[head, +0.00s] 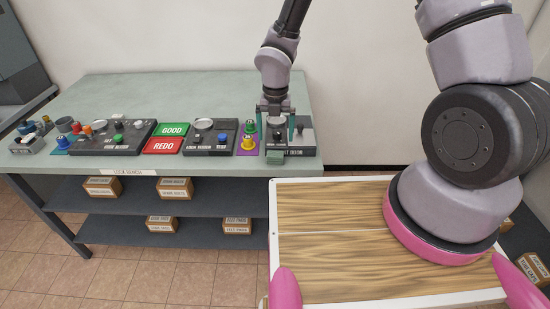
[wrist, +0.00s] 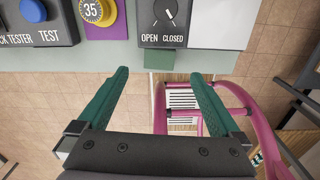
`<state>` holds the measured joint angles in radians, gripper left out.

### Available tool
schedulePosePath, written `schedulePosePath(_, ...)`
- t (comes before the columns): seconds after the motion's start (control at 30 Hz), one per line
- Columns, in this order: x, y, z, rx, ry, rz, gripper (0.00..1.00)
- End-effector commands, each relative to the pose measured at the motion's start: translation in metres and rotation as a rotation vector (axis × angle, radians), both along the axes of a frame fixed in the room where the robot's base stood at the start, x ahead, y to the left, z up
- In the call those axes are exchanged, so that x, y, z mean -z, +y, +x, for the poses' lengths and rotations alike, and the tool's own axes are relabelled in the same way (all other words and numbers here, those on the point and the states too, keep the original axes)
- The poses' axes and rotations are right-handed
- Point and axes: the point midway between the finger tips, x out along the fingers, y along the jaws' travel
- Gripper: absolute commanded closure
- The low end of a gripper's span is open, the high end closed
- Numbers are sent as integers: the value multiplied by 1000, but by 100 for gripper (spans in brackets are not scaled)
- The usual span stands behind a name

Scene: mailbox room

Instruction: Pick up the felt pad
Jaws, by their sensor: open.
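A small dark green piece, which looks like the felt pad (head: 275,153), lies at the front edge of the grey-green table (head: 200,90). In the wrist view the green pad (wrist: 166,60) shows at the table edge, just below a panel marked OPEN and CLOSED. My gripper (head: 276,137) is over the table's front right, close to the pad. In the wrist view its two green fingers (wrist: 160,76) are spread apart with nothing between them. The pad is just beyond the fingertips, roughly centred in the gap. I cannot tell its height relative to the fingers.
A dark panel with a dial (wrist: 165,20) is right behind the pad. Labelled boxes (head: 237,225) sit on the shelf below. The table's back is clear.

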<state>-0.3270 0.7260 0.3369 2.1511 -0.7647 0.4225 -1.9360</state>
Motion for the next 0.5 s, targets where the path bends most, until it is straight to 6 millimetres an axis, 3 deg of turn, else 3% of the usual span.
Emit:
schedulePosePath(0.27, 25, 0, 0, 1, 0, -1, 0)
schedulePosePath(0.5, 61, 2, -2, 2, 0, -2, 0)
